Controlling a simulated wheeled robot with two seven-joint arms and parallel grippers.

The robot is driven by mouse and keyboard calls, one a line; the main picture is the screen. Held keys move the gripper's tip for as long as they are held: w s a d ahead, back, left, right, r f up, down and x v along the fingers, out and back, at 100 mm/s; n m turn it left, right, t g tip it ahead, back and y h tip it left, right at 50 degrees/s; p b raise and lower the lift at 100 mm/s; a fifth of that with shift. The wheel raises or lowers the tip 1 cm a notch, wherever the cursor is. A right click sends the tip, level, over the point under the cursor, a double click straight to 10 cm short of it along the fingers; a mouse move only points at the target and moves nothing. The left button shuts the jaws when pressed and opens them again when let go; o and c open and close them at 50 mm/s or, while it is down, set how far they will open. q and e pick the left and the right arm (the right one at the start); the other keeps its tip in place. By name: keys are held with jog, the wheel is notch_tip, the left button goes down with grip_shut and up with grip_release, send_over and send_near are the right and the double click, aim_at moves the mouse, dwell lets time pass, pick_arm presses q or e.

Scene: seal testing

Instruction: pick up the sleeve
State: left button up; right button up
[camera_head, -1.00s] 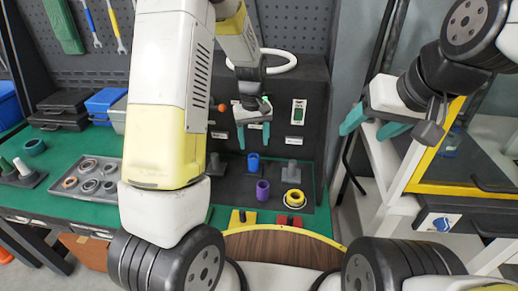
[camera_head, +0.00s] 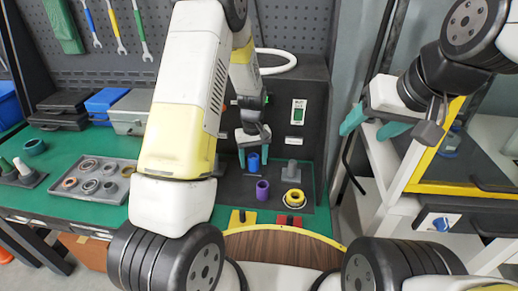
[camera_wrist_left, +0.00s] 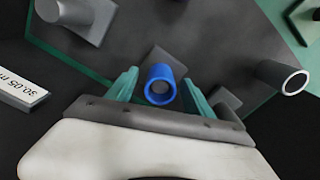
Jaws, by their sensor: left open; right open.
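A blue sleeve (camera_head: 253,162) stands upright on the dark board of the test station. A purple sleeve (camera_head: 262,190) stands in front of it. My left gripper (camera_head: 253,155) is open, with its teal fingers low over the blue sleeve. In the left wrist view, the blue sleeve (camera_wrist_left: 160,73) shows its open end between the two spread fingers, with gaps beside it. Whether the fingertips reach down around it cannot be told. My right gripper (camera_head: 372,124) is open and empty at the right, away from the board.
A grey peg (camera_head: 292,172) and a yellow ring part (camera_head: 294,199) stand right of the sleeves. The black panel (camera_head: 312,95) rises close behind. A grey tray of rings (camera_head: 120,185) lies left on the green table. A white-and-yellow frame (camera_head: 425,160) is at the right.

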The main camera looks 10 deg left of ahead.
pick_arm(q)
grip_shut()
jog(key=shift+r, duration=0.15)
